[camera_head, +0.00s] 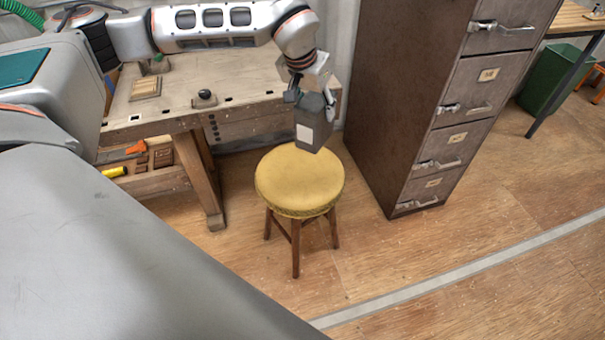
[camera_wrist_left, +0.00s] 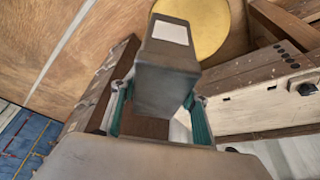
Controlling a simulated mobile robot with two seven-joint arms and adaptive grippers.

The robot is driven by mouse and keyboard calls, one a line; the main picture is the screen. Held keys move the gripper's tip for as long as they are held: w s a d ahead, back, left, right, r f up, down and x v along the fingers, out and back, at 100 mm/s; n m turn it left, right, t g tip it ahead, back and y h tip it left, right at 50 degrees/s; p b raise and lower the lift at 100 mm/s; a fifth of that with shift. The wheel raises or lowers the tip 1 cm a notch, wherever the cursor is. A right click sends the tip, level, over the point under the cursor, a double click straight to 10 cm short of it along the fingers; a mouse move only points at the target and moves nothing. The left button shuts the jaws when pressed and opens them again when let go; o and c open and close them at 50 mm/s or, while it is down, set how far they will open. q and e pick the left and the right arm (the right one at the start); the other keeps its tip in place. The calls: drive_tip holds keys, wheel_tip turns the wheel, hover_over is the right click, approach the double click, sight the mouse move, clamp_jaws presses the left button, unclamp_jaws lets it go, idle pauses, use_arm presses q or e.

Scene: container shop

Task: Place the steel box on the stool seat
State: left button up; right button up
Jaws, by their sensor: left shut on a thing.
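The steel box (camera_head: 312,128) is a dark grey block with a pale label on one face. My left gripper (camera_head: 316,104) is shut on it and holds it above the back part of the stool's round yellow seat (camera_head: 300,185). Whether the box's lower end touches the seat cannot be told for sure. In the left wrist view the box (camera_wrist_left: 166,70) sits between the green-padded fingers of my left gripper (camera_wrist_left: 160,112), with the yellow seat (camera_wrist_left: 205,25) behind it. The box looks slightly tilted in the head view. My right gripper is not in view.
A wooden workbench (camera_head: 240,112) stands behind and left of the stool. A brown filing cabinet (camera_head: 385,100) stands close on the right. Open wooden floor (camera_head: 430,250) lies in front and to the right. A green bin (camera_head: 550,78) is at the far right.

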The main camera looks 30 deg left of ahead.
use_arm(q)
drive_tip(key=w+a+f+b, duration=0.2)
drive_tip(key=w+a+f, duration=0.4)
drive_tip(key=a, duration=0.1)
wheel_tip(320, 180, down, 20)
drive_tip(key=b, duration=0.3)
drive_tip(key=shift+a+r, duration=0.15)
drive_tip(key=shift+a, duration=0.15)
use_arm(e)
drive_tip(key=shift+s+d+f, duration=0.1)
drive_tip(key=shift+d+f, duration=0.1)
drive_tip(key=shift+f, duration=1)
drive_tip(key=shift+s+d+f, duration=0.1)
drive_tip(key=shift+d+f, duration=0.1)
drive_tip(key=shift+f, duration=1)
use_arm(q)
drive_tip(key=o, duration=1.6)
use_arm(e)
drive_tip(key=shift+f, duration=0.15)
use_arm(q)
drive_tip(key=shift+f, duration=0.2)
